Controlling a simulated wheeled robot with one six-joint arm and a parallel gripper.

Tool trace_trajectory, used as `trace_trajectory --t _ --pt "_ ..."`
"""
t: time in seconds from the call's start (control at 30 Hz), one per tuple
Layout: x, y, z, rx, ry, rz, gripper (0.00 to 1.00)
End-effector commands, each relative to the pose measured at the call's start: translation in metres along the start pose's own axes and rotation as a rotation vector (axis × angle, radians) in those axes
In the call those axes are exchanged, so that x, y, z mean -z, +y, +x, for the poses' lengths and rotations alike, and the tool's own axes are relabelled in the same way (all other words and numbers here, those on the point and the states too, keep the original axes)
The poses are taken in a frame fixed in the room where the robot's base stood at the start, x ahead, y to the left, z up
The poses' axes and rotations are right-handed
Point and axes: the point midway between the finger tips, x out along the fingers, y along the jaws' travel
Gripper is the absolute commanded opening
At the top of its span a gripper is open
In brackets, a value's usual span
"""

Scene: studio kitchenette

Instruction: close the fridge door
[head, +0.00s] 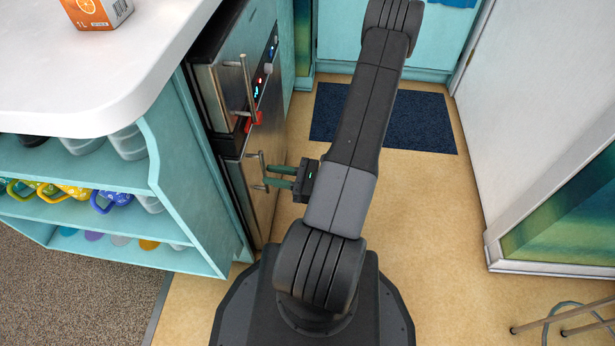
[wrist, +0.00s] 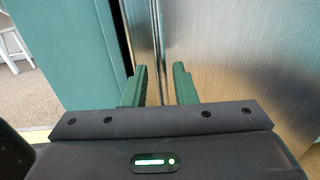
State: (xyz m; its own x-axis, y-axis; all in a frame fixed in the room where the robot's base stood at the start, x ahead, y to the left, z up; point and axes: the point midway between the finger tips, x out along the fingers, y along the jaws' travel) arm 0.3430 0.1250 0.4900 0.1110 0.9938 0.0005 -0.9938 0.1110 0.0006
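The fridge door (head: 264,205) appears to be the lower steel door in the tall unit left of my arm. Its upright handle (head: 262,162) is a thin bar. My gripper (head: 268,176) points left at this handle, its two green fingers apart with a gap between them. In the wrist view my gripper (wrist: 160,78) has its fingers on either side of a narrow upright steel strip, with the brushed steel door (wrist: 240,60) to the right. I cannot tell whether the fingers touch the handle. A dark gap shows along the door's left side; how far it stands open is unclear.
Above is another steel door with a handle (head: 248,90), a red item (head: 254,120) and a control panel. A teal shelf unit (head: 185,170) with cups stands left, under a white counter (head: 90,90).

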Motion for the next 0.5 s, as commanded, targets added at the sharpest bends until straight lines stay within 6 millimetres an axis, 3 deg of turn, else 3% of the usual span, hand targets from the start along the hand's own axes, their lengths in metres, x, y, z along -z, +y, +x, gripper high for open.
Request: trace_trajectory --t 0.3,0.5 --pt "-0.002 -0.002 -0.058 0.006 -0.001 -0.003 0.25" --pt "-0.001 -0.001 -0.086 0.003 -0.001 -0.004 0.25"
